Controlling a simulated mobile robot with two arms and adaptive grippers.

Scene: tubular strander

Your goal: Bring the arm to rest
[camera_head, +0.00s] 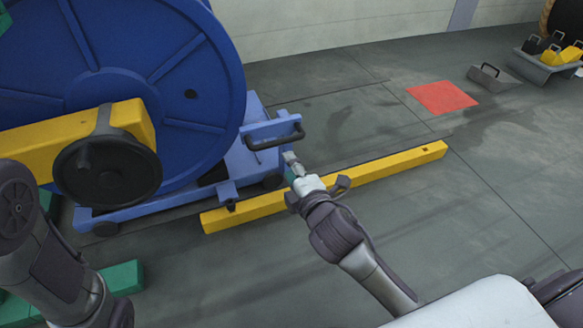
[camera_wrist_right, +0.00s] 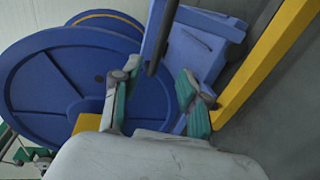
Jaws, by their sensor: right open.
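My right arm reaches in from the lower right in the head view. Its gripper (camera_head: 293,165) is just in front of the dark handle (camera_head: 275,139) on the blue cart (camera_head: 180,206). In the right wrist view the gripper (camera_wrist_right: 158,76) has its green-padded fingers spread apart. The handle bar (camera_wrist_right: 155,45) shows ahead, in line with the gap between them; I cannot tell whether it touches. Nothing is held. My left arm (camera_head: 55,265) shows at the lower left, its gripper out of frame.
A large blue reel (camera_head: 190,60) stands on the cart, with a yellow arm (camera_head: 40,140) beside it. A yellow floor beam (camera_head: 390,167) lies close to my right gripper. A red floor patch (camera_head: 442,97) and a grey tray (camera_head: 492,76) are farther back. Floor to the right is clear.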

